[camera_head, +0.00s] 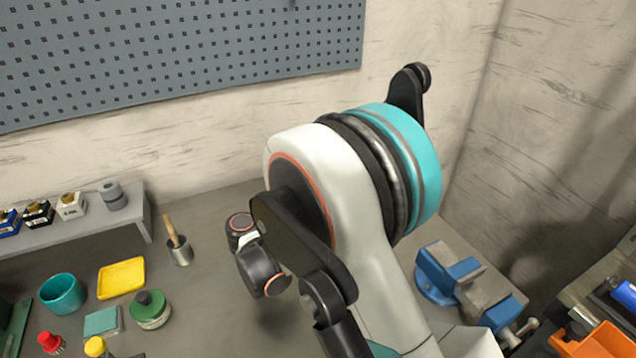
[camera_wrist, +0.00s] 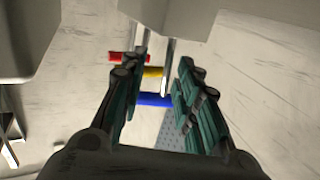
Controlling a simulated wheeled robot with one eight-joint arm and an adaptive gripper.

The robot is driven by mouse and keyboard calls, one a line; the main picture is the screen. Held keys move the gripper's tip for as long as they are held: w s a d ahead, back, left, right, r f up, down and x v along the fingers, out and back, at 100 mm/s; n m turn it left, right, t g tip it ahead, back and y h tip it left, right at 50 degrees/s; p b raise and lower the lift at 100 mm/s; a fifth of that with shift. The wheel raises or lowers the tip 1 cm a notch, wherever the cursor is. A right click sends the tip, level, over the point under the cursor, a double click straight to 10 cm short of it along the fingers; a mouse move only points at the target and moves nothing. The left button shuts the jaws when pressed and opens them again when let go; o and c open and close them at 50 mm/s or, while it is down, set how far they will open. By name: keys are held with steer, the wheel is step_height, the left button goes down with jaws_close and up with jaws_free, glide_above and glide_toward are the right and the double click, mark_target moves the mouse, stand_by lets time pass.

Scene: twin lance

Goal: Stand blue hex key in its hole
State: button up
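In the wrist view a blue hex key (camera_wrist: 155,99) shows as a blue bar-shaped handle lying crosswise between the fingers of my gripper (camera_wrist: 162,66). The green-padded fingers are spread, with the blue handle in the gap; it does not look clamped, though contact at its ends is hard to judge. A yellow handle (camera_wrist: 153,73) and a red handle (camera_wrist: 115,57) lie beyond it, the red one partly behind the left finger. Metal shafts (camera_wrist: 168,52) run upward from the handles. The hole cannot be made out. My gripper is outside the head view.
Pale blocks (camera_wrist: 180,14) crowd the top of the wrist view. In the head view, a blue vise (camera_head: 463,280) and an orange bin (camera_head: 603,342) stand at right.

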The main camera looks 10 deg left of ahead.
steer(key=v, duration=1.2)
stand_by(0.3)
